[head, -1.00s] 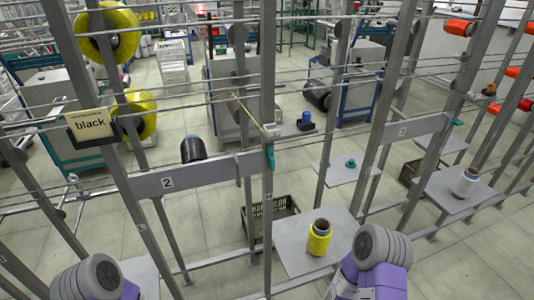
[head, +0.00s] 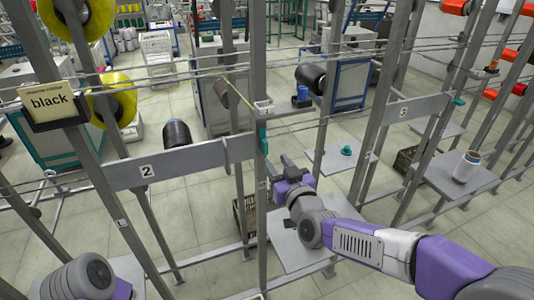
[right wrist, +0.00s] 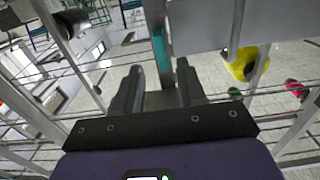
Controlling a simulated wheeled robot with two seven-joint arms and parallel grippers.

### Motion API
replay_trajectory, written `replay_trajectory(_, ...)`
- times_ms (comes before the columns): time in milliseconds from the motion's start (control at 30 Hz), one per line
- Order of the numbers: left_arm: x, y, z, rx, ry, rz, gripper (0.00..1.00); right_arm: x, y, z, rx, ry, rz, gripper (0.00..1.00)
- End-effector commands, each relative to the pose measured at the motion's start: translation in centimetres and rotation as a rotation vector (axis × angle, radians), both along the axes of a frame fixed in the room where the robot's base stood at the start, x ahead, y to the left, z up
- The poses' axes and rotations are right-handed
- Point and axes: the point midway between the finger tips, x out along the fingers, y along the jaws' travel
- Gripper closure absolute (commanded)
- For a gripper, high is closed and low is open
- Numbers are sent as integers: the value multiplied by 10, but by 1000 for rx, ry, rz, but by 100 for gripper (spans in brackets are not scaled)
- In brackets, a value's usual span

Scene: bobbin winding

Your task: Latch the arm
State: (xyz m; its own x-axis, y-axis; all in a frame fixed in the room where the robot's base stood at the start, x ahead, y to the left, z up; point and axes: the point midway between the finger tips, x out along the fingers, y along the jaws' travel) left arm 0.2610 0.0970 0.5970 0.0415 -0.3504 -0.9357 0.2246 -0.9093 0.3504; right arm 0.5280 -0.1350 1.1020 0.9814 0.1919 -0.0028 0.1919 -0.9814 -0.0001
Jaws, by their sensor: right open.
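A teal lever (head: 263,140) hangs on the upright post under a small white fitting (head: 263,107). It shows as a teal strip (right wrist: 158,48) in the right wrist view, ahead of the finger gap. My right gripper (head: 280,170) is open, a little below and to the right of the lever in the head view. In the right wrist view its two fingers (right wrist: 160,80) are apart with nothing held between them. I cannot tell which part is the arm to be latched. A yellow thread (head: 237,91) runs down to the white fitting. My left gripper is out of view.
Grey posts and thin rails cross the space around my right gripper. A plate marked 2 (head: 180,160) with a black bobbin (head: 177,134) behind it is at left; a plate marked 3 (head: 415,110) is at right. A grey shelf (head: 285,240) lies below my right arm.

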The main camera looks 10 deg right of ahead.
Motion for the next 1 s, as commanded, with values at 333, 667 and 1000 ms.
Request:
replay_trajectory(333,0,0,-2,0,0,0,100,45,10,2,3,-5,1,60)
replay_trajectory(667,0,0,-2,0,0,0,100,71,14,2,2,-5,0,60)
replay_trajectory(1000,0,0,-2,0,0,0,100,72,14,2,2,-4,0,73)
